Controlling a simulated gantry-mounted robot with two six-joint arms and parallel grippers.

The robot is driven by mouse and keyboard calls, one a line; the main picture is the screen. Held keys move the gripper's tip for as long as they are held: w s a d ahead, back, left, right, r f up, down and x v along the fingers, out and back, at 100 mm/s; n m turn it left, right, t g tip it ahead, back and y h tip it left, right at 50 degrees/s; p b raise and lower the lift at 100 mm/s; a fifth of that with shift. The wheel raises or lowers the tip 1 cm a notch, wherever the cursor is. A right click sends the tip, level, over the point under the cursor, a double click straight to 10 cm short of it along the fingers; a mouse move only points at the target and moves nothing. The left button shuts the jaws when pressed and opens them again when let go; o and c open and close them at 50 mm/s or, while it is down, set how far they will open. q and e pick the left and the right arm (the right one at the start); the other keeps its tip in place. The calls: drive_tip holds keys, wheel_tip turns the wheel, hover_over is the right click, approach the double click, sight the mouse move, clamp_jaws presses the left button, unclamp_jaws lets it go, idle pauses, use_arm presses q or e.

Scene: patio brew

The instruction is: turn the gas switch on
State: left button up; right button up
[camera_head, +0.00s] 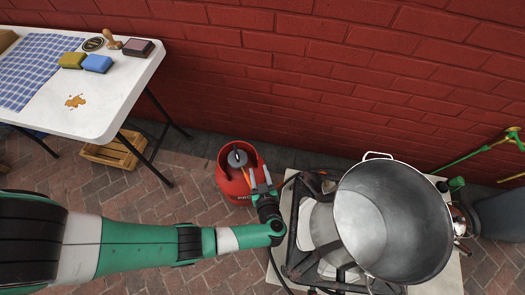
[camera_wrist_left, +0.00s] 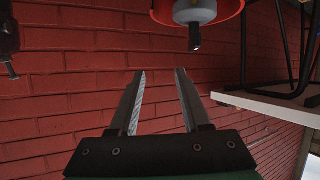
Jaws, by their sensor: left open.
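The red gas cylinder (camera_head: 225,184) stands on the brick paving near the wall. A grey round valve fitting (camera_head: 237,158) sits on its top, with an orange part beside it. My left gripper (camera_head: 260,175) is open and empty at the cylinder's right side, close to the fitting; I cannot tell whether it touches the cylinder. In the left wrist view the open fingers (camera_wrist_left: 160,76) point at the brick wall. The cylinder's red rim (camera_wrist_left: 165,12) and the grey fitting (camera_wrist_left: 194,12) with a dark knob (camera_wrist_left: 194,36) show at the top, off the fingers' line.
A large steel pot (camera_head: 395,220) stands on the burner stand (camera_head: 292,262) right of the gripper. A white table (camera_head: 120,85) with sponges (camera_head: 97,63) is at the upper left. A wooden crate (camera_head: 112,153) lies beneath it. The brick wall (camera_head: 300,90) closes the back.

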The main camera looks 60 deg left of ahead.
sight(236, 154)
use_arm(q)
drive_tip(key=s+a+f+g, duration=0.1)
drive_tip(key=s+a, duration=0.4)
drive_tip(key=s, duration=0.1)
drive_tip(key=shift+y, duration=0.3)
drive_tip(key=b+x, duration=0.1)
drive_tip(key=x, duration=0.2)
drive_tip(key=b+x, duration=0.2)
drive_tip(key=x, duration=0.1)
drive_tip(key=w+f+b+x, duration=0.1)
drive_tip(key=b+x, duration=0.1)
drive_tip(key=x, duration=0.1)
drive_tip(key=shift+w+f, duration=0.1)
drive_tip(key=shift+w, duration=0.05)
drive_tip(key=shift+w+a+b, duration=0.2)
drive_tip(key=shift+a+b, duration=0.25)
drive_tip(key=shift+a, duration=0.2)
use_arm(e)
drive_tip(key=f, duration=0.5)
drive_tip(key=shift+s+a+f, duration=0.2)
drive_tip(key=shift+s+a, duration=0.1)
drive_tip(key=shift+a, duration=0.05)
use_arm(q)
clamp_jaws()
